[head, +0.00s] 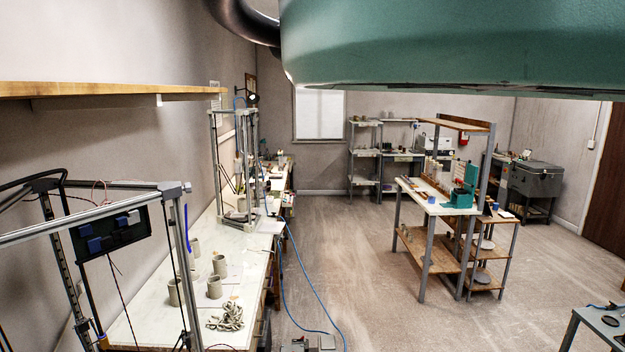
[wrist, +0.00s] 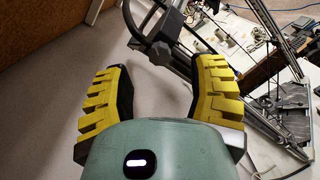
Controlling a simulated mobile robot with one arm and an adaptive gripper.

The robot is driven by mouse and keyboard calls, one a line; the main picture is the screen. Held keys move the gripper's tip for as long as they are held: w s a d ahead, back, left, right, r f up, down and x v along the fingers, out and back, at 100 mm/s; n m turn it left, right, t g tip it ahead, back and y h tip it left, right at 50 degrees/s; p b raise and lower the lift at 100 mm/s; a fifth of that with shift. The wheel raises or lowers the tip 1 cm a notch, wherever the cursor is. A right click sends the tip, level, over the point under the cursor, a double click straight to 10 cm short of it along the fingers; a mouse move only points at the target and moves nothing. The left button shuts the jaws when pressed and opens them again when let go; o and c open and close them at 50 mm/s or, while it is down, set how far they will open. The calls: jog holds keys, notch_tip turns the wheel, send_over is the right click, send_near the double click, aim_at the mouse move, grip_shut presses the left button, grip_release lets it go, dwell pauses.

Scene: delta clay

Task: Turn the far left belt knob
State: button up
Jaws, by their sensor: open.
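My gripper (wrist: 161,70) is open and empty in the wrist view, its two yellow ridged fingers wide apart. Beyond the fingers are a black part (wrist: 152,40) and metal rails of a frame machine, apart from the fingers as far as I can tell. In the head view, a metal-framed machine (head: 100,225) stands at the near left. A dark panel (head: 112,232) with several blue blocks hangs on it. I cannot tell which part is the far left belt knob. My gripper does not show in the head view; my green arm covers the top.
A long white bench (head: 245,262) runs along the left wall, with clay cups (head: 220,265), a coiled clay piece (head: 228,317) and a taller frame machine (head: 234,165). A wooden shelf (head: 110,90) juts from the wall. A blue hose (head: 305,300) lies on the floor. Open floor lies right of the bench.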

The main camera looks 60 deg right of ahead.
jog(key=shift+p+x, duration=1)
jog(key=shift+x, duration=1.45)
grip_shut()
